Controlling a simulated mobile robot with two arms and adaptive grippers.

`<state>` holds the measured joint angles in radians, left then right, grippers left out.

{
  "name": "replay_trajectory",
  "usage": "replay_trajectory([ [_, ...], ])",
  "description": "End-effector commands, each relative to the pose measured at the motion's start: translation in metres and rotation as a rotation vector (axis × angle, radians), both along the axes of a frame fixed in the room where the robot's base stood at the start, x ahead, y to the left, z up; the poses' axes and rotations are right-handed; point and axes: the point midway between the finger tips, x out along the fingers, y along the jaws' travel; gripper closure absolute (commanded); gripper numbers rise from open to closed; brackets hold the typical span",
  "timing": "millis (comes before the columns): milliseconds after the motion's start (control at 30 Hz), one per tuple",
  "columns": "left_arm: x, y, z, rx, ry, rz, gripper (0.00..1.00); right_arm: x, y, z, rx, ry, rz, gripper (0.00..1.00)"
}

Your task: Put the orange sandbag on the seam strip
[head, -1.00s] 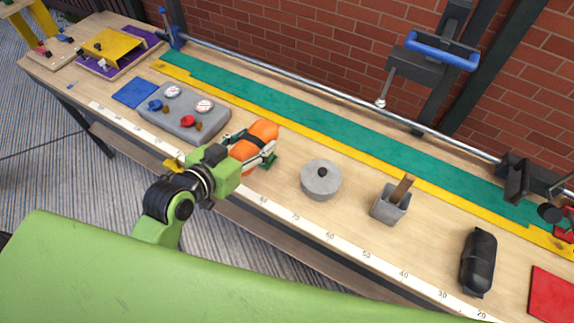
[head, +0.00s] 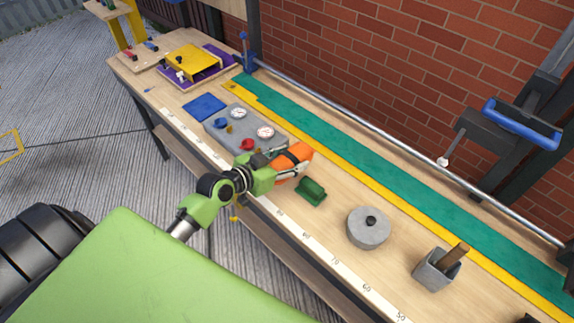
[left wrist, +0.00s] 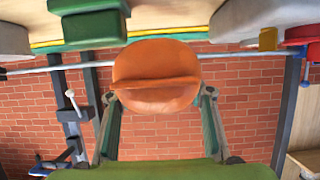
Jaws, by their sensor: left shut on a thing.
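The orange sandbag (head: 293,160) is held in my left gripper (head: 287,163), between the gauge box and a green bag. In the left wrist view the orange sandbag (left wrist: 156,77) fills the space between the two fingers (left wrist: 158,112), with the brick wall behind it. The seam strip seems to be the long teal strip (head: 345,140) with a yellow edge, running along the back of the bench. The bag appears on the near side of this strip, apart from it. Its height above the bench is hard to tell. My right gripper is out of view.
The green bag (head: 311,191) lies just right of my left gripper. The grey gauge box (head: 215,134) is left of it. A round grey weight (head: 368,229) and a grey cup with a wooden piece (head: 436,270) stand further right. A metal rail (head: 350,107) runs behind the strip.

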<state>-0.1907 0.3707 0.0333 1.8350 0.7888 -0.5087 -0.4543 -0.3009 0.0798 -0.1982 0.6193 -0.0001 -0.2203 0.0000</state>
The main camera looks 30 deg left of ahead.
Motion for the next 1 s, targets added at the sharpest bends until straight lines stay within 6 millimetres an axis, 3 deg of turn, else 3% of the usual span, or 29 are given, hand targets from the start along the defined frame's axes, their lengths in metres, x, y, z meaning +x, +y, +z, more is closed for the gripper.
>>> replay_trajectory([
  [200,0.015,0.014,-0.017,0.0,-0.013,0.002,1.0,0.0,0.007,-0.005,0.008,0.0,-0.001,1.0],
  [367,0.019,0.019,-0.024,0.001,-0.012,0.003,1.0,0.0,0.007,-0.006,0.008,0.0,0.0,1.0],
  [600,0.02,0.02,-0.052,0.0,-0.011,0.003,1.0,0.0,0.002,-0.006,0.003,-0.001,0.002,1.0],
  [1000,0.02,0.02,-0.057,0.001,-0.013,0.003,1.0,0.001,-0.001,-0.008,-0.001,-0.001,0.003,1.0],
])
